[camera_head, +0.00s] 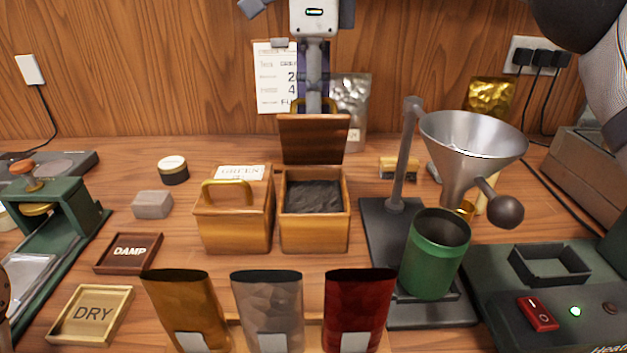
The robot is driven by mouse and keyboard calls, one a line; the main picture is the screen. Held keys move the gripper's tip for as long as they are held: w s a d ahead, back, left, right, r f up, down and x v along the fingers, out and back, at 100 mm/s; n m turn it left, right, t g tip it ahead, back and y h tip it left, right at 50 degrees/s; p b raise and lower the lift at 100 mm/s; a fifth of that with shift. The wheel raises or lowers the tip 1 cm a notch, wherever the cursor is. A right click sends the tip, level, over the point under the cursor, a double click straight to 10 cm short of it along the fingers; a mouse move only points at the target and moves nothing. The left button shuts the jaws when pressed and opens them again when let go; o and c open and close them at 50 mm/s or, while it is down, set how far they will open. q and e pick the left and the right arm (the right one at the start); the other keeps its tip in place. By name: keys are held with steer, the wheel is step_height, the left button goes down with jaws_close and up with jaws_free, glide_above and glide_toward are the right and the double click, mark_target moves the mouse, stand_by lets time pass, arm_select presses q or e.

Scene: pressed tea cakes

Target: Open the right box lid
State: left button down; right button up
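The right wooden box (314,232) stands at the middle of the counter with dark loose tea (314,197) inside. Its lid (312,139) is raised and stands roughly upright at the back of the box. My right gripper (313,104) reaches down from the top of the picture to just behind the lid's upper edge. Bits of brass, apparently the lid's handle, show at its sides. The lid hides the fingertips, so their grip cannot be made out. The left wooden box (234,228) stands beside it, with its brass-handled lid shut. My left gripper is not in view.
Three pouches, brown (184,308), silver (268,310) and red (358,308), stand in front of the boxes. A steel funnel (470,150) on a stand and a green canister (436,255) are at right. A silver bag (352,105) stands behind the lid.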

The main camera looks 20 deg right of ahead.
steer(key=shift+w+d+f+b, duration=0.1)
steer(key=shift+w+f+b, duration=0.05)
steer(key=shift+w, duration=0.25)
steer(key=shift+w+d+f+b, duration=0.1)
steer(key=shift+w+b, duration=0.05)
steer(key=shift+w, duration=0.25)
steer(key=shift+w+r, duration=0.2)
steer(key=shift+d, duration=0.1)
steer(key=shift+w, duration=0.1)
steer(key=shift+w+d+f, duration=0.1)
steer(key=shift+w+d, duration=0.05)
steer(key=shift+w, duration=0.35)
steer(key=shift+w+d+f, duration=0.1)
steer(key=shift+w+d, duration=0.05)
steer(key=shift+w, duration=0.3)
steer(key=o, duration=1.2)
steer(key=shift+f+b, duration=0.15)
steer(key=shift+b, duration=0.15)
